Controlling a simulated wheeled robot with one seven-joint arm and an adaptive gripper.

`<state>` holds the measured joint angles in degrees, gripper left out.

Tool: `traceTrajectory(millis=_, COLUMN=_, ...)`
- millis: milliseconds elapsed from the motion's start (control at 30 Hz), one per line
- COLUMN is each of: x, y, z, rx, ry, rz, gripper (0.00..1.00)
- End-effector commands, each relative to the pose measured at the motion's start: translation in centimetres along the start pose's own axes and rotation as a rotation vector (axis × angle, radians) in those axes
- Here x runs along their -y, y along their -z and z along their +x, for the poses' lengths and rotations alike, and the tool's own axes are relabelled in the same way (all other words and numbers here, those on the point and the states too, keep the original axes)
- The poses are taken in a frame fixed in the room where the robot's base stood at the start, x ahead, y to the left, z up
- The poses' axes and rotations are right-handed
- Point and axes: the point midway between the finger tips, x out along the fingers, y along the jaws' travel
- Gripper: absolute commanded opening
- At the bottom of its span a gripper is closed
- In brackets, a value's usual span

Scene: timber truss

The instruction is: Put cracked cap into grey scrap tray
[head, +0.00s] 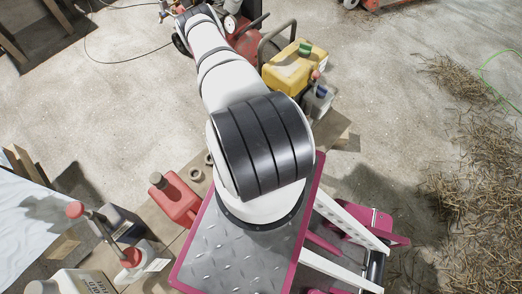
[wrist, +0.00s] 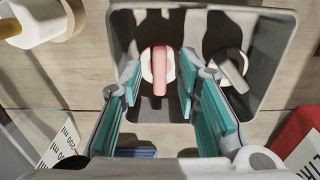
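The grey tray (wrist: 279,42) fills the upper middle of the wrist view. Inside it is a white cap with a red bar across it (wrist: 159,70); it appears to lie on the tray floor. A second, grey-white cap (wrist: 234,66) lies in the tray at right, partly in shadow. No crack is clear on either. My gripper (wrist: 159,78) is open, its teal-padded fingers reaching toward the tray on either side of the red-and-white cap, with small gaps. In the head view my arm hides the gripper and tray.
A red container (wrist: 303,135) and labelled containers stand close to the tray. In the head view a red jug (head: 174,198), small rings (head: 196,174) and a yellow can (head: 295,67) are near my arm. Straw (head: 470,190) covers the floor at right; open concrete lies beyond.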

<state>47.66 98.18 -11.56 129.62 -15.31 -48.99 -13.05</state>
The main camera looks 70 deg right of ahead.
Motion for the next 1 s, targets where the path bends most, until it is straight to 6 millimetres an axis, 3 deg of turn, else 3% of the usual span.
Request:
traceTrajectory(millis=167, x=-0.1, y=-0.2, z=-1.7, rx=-0.001, ry=0.000, rz=-0.001, gripper=0.30)
traceTrajectory(millis=700, x=-0.2, y=-0.1, z=-10.6, rx=-0.002, ry=-0.001, rz=-0.002, gripper=0.30)
traceTrajectory(millis=1000, x=0.0, y=0.0, z=-12.2, rx=0.001, ry=0.000, rz=-0.001, gripper=0.30)
